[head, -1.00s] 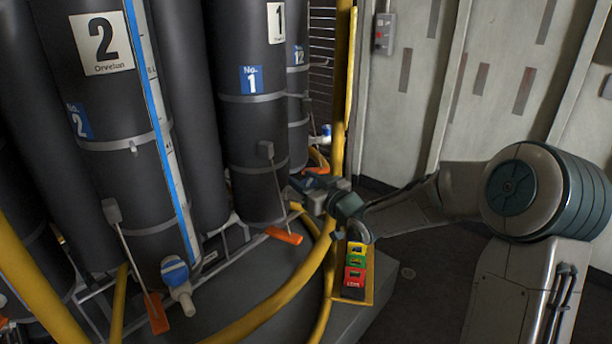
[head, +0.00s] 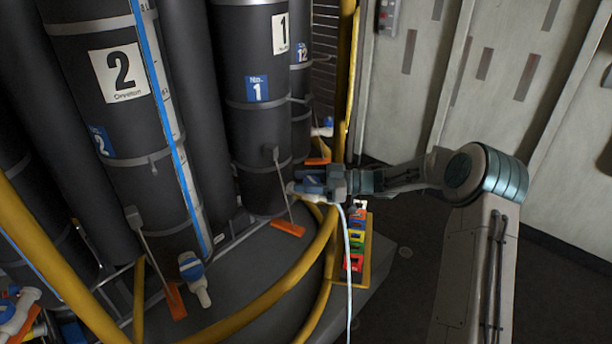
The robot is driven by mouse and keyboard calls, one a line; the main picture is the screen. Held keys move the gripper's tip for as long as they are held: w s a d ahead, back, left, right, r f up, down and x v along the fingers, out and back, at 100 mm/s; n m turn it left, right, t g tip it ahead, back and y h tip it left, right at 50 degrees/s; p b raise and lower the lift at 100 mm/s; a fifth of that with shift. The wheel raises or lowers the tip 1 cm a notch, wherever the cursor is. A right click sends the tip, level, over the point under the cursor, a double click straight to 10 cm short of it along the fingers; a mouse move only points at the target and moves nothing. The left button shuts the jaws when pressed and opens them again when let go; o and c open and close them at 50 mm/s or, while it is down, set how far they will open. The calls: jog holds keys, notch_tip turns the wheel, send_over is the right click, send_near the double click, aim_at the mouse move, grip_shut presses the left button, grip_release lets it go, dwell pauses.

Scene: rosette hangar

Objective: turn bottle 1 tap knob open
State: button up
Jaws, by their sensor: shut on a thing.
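Bottle 1 (head: 258,135) is a tall black cylinder with a blue "No. 1" label and a white "1" plate. It stands upright in the middle of the head view. My gripper (head: 306,186) reaches in from the right, low beside the bottle's right side. It is shut at the bottle's tap, where white and blue parts show. The blue tap knob is mostly hidden by the jaws, so its turn angle cannot be told. A pale thin hose (head: 348,265) hangs down just below my gripper.
Bottle 2 (head: 125,125), with its blue-and-white tap (head: 194,276), stands to the left. Orange-tipped levers (head: 288,229) hang in front of the bottles. A yellow rail (head: 327,255) curves below my gripper. A yellow tray (head: 366,262) with coloured blocks lies near it. The floor right is clear.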

jog(key=n+g, duration=0.1)
jog(key=g, duration=0.1)
jog(key=n+g+h, duration=0.1)
jog(key=n+g, duration=0.1)
jog(key=n+g+b, duration=0.1)
jog(key=g, duration=0.1)
jog(key=shift+s+f+g, duration=0.1)
jog(key=shift+s+g, duration=0.15)
jog(key=shift+g, duration=0.15)
jog(key=shift+s+d+n+g+h+b, duration=0.15)
jog(key=shift+n+g+h+b, duration=0.15)
jog(key=shift+n+g+h, duration=0.9)
jog(key=shift+g, duration=0.4)
jog(key=o, duration=1)
jog(key=shift+d, duration=0.1)
